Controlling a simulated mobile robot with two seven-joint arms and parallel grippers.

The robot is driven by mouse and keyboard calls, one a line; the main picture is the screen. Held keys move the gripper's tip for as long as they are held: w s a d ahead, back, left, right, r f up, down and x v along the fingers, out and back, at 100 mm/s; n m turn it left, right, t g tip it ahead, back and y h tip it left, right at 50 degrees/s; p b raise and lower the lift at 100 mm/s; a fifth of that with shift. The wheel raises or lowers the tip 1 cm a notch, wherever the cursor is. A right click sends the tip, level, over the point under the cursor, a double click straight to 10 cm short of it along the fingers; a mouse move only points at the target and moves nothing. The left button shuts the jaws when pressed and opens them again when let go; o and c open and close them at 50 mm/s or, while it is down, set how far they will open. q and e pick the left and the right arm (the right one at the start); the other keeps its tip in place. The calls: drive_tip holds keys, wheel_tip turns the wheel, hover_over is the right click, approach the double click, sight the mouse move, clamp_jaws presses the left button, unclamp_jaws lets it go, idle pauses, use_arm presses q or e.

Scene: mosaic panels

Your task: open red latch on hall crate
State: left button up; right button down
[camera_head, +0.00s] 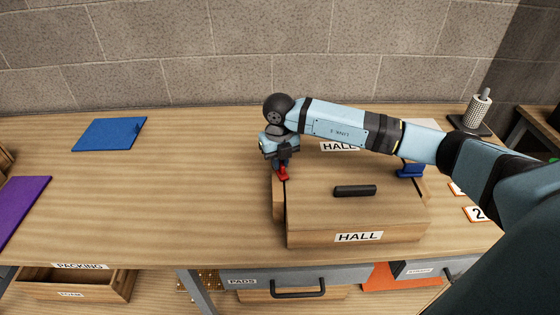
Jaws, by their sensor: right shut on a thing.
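The hall crate (358,213) is a wooden box with a dark handle on its lid and "HALL" labels at its front and back. The red latch (283,174) is at the crate's left edge. A blue latch (411,170) is on its right side. My right arm reaches in from the right across the crate. My right gripper (282,165) points down at the left edge and is shut on the red latch; its fingers cover the latch's upper part. My left gripper is not in view.
A blue mat (110,134) and a purple mat (20,208) lie on the left of the wooden table (190,200). A metal roll on a stand (478,110) is at the back right. The table's left middle is clear.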

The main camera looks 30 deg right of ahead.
idle(0.5)
drive_tip(key=c, duration=1.2)
unclamp_jaws()
drive_tip(key=shift+o, duration=0.2)
wheel_tip(320, 180, up, 14)
drive_tip(key=b, duration=0.2)
drive_tip(key=shift+f, duration=0.15)
